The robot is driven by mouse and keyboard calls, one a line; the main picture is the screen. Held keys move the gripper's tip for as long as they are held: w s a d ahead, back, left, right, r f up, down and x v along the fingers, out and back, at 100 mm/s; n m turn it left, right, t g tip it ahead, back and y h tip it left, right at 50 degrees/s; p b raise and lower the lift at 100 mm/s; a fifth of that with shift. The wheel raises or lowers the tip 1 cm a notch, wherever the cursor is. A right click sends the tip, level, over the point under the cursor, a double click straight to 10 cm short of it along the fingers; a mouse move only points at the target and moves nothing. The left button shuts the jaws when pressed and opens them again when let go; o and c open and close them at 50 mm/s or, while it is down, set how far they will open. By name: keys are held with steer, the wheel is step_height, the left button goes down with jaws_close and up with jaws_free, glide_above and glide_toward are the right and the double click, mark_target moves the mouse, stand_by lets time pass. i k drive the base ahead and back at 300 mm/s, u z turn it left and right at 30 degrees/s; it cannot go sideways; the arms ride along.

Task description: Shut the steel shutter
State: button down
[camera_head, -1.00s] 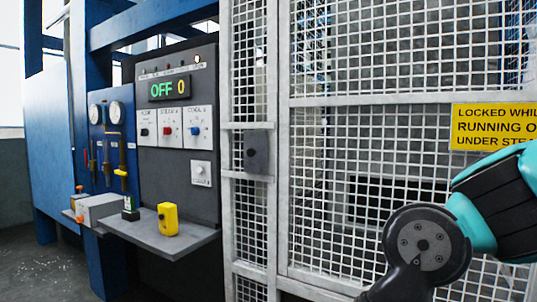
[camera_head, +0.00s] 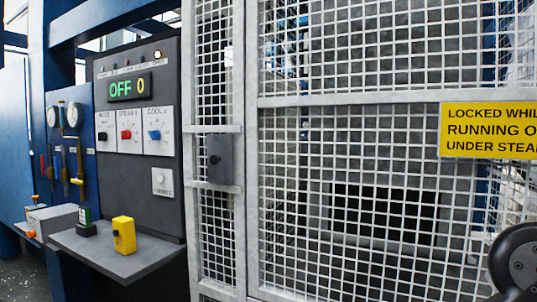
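I cannot pick out a steel shutter for certain. Behind the mesh gate (camera_head: 350,101) there is a grey machine face with a dark rectangular opening (camera_head: 385,212), and the mesh partly hides it. No shutter plate can be clearly told apart there. My gripper is out of the picture. Only a dark round joint of my arm shows at the lower right edge, in front of the mesh.
A control panel (camera_head: 115,190) at left reads "OFF 0" above several knobs. Its shelf (camera_head: 118,258) holds a yellow device (camera_head: 124,235). A grey box (camera_head: 221,160) sits on the gate post. A yellow sign (camera_head: 490,130) hangs on the mesh.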

mark_target(219, 147)
steer(key=z, duration=0.2)
steer(key=i, duration=0.7)
steer(key=u, duration=0.65)
steer(key=i, duration=0.5)
steer(key=u, duration=0.45)
